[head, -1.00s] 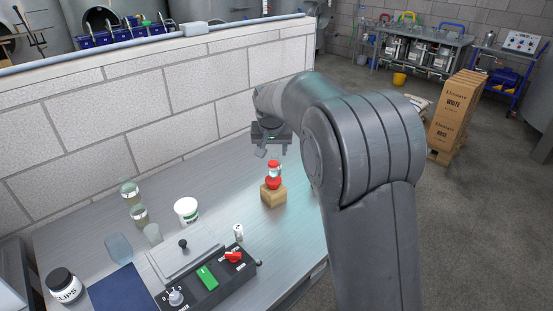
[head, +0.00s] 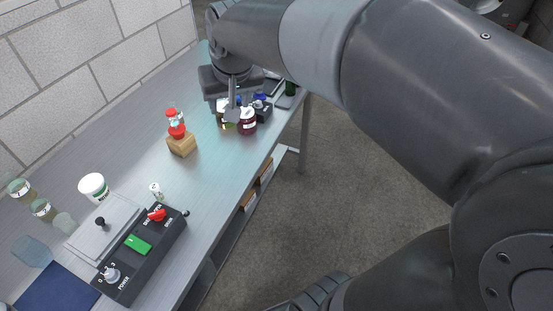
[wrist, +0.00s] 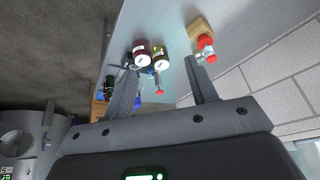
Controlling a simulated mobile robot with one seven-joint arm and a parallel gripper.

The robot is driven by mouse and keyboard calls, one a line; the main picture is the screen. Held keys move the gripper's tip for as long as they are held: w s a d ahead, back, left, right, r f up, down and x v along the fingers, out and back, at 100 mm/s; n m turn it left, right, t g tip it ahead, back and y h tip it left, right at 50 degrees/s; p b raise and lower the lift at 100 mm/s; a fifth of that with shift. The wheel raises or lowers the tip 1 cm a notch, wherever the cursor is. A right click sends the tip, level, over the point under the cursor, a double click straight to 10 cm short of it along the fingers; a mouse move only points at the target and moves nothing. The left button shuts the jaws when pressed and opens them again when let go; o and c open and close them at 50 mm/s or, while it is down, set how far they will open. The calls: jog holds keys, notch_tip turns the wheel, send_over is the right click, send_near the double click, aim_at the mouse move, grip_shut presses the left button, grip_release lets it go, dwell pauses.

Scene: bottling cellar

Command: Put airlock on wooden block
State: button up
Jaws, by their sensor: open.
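The wooden block (head: 181,146) stands on the steel bench, left of my gripper in the head view. A red and clear piece that looks like the airlock (head: 176,129) appears upright on top of the block. The wrist view shows the block (wrist: 199,27) and this red-capped piece (wrist: 206,42) beyond the right finger, outside the jaws. My gripper (head: 230,116) is open and empty, above the bench near the jars, right of the block. In the wrist view its fingers (wrist: 160,66) are spread, with a small red-tipped item (wrist: 159,92) visible between them; I cannot tell what it is.
A dark red jar (head: 247,122) and a yellowish jar (head: 224,118) stand close by my gripper, with a dark item (head: 262,109) beside them. A white tub (head: 93,187) and a control box (head: 140,250) are at the left. Bench between block and control box is mostly clear.

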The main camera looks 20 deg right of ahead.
jog(key=s+d+f, duration=0.2)
jog(key=s, duration=0.6)
jog(key=s+d+f, duration=0.2)
jog(key=s, duration=0.7)
jog(key=shift+t, duration=0.3)
